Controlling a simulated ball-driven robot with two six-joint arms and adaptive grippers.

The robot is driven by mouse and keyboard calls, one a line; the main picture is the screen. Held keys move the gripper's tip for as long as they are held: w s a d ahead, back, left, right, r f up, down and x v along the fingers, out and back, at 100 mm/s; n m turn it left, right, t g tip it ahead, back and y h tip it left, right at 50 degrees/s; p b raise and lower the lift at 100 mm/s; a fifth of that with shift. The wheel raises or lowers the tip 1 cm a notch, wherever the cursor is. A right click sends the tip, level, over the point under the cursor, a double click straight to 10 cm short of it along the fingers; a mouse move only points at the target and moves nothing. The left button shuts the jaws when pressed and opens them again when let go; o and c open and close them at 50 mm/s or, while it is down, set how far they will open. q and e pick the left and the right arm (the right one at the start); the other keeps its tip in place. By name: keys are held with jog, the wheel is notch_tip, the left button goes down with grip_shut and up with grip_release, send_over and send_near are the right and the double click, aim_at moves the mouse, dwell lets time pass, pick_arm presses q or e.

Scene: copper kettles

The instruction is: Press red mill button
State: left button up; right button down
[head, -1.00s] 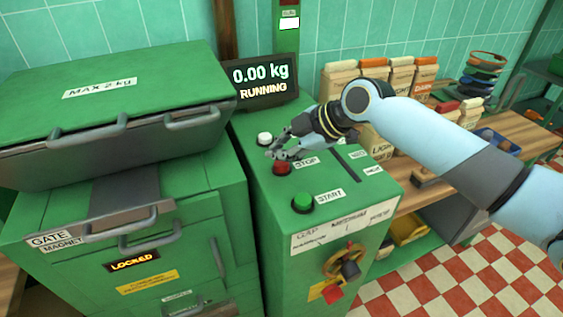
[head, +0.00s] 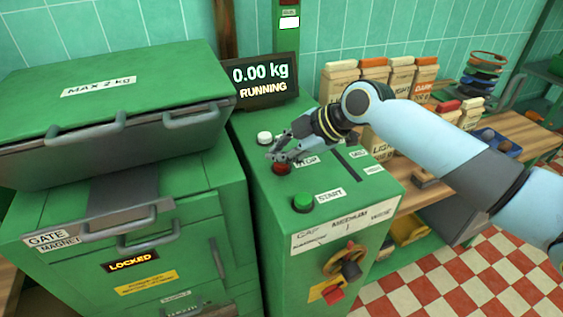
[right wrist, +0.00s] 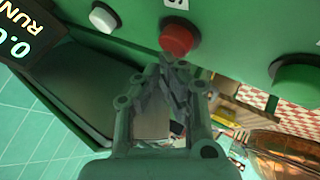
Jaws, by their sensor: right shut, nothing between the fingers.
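The red mill button (head: 282,169), with a STOP label (head: 307,160) beside it, is on top of the green control cabinet (head: 330,225). My right gripper (head: 277,157) is shut and empty, its fingertips at the red button and partly over it in the head view. In the right wrist view the red button (right wrist: 177,39) stands just beyond the shut fingertips (right wrist: 172,62). I cannot tell whether they touch. The display (head: 262,80) reads 0.00 kg and RUNNING. My left gripper is not in view.
A white button (head: 264,138) is behind the red one and a green START button (head: 303,203) in front. The green mill hopper (head: 100,95) with LOCKED sign (head: 134,261) stands left. Paper bags (head: 375,72) line the wooden shelf at right.

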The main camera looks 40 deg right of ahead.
aim_at(280, 164)
jog(key=shift+f+b, duration=0.5)
jog(key=shift+f, duration=0.05)
dwell(0.4)
jog(key=shift+r, duration=0.2)
jog(key=shift+r+p, duration=0.8)
notch_tip(280, 164, up, 5)
jog(key=p, duration=0.4)
dwell(0.4)
dwell(0.5)
